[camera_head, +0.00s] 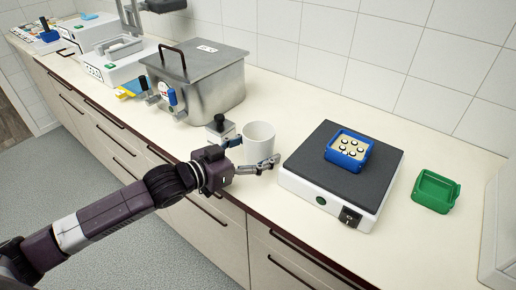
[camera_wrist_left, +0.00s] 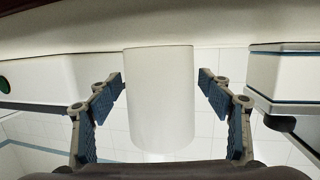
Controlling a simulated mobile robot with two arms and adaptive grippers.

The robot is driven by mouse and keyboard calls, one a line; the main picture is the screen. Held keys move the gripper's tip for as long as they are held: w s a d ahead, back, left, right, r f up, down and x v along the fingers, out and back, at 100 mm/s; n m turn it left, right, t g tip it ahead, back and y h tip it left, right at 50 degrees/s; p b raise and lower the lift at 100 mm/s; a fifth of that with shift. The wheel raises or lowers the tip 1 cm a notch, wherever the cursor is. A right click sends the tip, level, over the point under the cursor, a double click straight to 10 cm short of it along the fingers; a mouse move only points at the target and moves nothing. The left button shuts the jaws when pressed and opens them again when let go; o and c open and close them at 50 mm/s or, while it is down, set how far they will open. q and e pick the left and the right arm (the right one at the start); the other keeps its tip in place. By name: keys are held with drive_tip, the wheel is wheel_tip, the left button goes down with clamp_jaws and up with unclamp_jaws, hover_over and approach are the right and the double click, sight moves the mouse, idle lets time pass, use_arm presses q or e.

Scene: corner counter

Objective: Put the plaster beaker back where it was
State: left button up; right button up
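The plaster beaker (camera_head: 258,137) is a plain white cylinder standing upright on the counter, left of the black-topped device. In the left wrist view the beaker (camera_wrist_left: 160,95) fills the middle, between the two fingers. My left gripper (camera_wrist_left: 160,82) is open, with one blue-padded finger on each side of the beaker and a narrow gap showing at each side. In the head view my left gripper (camera_head: 254,153) is low at the beaker's front, one finger reaching past its right side. My right gripper is in neither view.
A white device (camera_head: 300,182) with a dark top carries a blue tray (camera_head: 368,156) of small pieces. A green tray (camera_head: 435,190) lies to its right. A small black-knobbed object (camera_head: 220,128) is close left of the beaker. A metal bath (camera_head: 215,78) stands behind left.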

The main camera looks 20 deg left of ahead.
sight(247, 154)
use_arm(q)
drive_tip(key=shift+s+r, duration=0.1)
drive_tip(key=shift+r, duration=0.05)
drive_tip(key=v, duration=0.8)
drive_tip(key=shift+s+a+b, duration=0.2)
drive_tip(key=shift+s+b, duration=0.05)
drive_tip(key=shift+b, duration=0.1)
drive_tip(key=shift+p+v, duration=0.3)
drive_tip(key=shift+v, duration=1.3)
